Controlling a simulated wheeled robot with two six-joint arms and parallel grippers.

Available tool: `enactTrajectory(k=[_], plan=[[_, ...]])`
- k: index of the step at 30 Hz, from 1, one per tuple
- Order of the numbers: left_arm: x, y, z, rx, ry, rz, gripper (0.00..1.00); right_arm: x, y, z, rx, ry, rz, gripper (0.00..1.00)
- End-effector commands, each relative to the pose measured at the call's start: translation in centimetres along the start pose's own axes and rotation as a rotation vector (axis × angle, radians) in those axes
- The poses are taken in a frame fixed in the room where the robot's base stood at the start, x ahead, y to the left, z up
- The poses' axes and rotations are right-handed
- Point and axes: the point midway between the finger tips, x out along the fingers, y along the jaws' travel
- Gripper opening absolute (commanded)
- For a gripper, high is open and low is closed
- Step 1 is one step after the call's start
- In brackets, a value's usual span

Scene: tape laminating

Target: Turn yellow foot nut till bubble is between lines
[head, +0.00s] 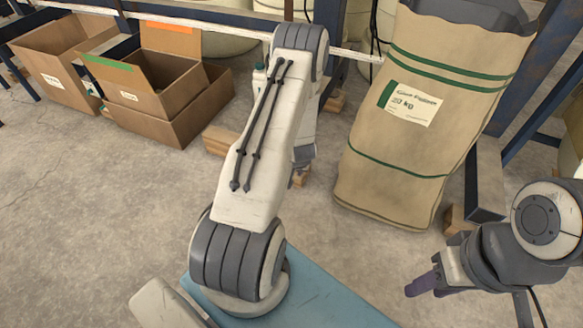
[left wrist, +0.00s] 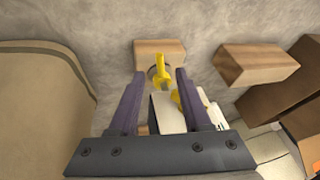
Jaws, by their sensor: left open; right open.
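The yellow foot nut (left wrist: 160,68), with upright yellow lobes, shows in the left wrist view in front of a wooden block. My left gripper (left wrist: 158,78) is open, with its purple fingers on either side of the nut in the picture; I see no contact. Another yellow bit (left wrist: 177,98) and a pale block-like part (left wrist: 168,112) lie nearer the right finger. In the head view my left arm hides the left gripper and the nut. My right gripper (head: 424,287) is open and empty at the lower right. I cannot make out the bubble or its lines.
A large paper sack (head: 395,150) stands right of my left arm. Cardboard boxes (head: 150,90) stand at the upper left. Wooden blocks (head: 220,140) lie on the floor; one shows in the left wrist view (left wrist: 255,63). Concrete floor at the left (head: 90,190) is clear.

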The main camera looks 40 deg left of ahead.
Motion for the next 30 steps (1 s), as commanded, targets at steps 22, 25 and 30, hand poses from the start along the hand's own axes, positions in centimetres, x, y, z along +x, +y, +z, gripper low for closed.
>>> enactTrajectory(k=[22,25,30], plan=[[-3.1,0.0,0.0,0.0,0.0,0.0,0.48,-1.9,-0.1,-0.1,0.0,0.0,0.0,0.44],[-3.1,0.0,0.0,0.0,0.0,0.0,0.48,-1.9,-0.1,-0.1,0.0,0.0,0.0,0.44],[-6.1,2.3,-1.5,0.035,0.008,0.049,0.48,-2.8,-0.2,-0.1,0.0,0.0,0.0,0.44]])
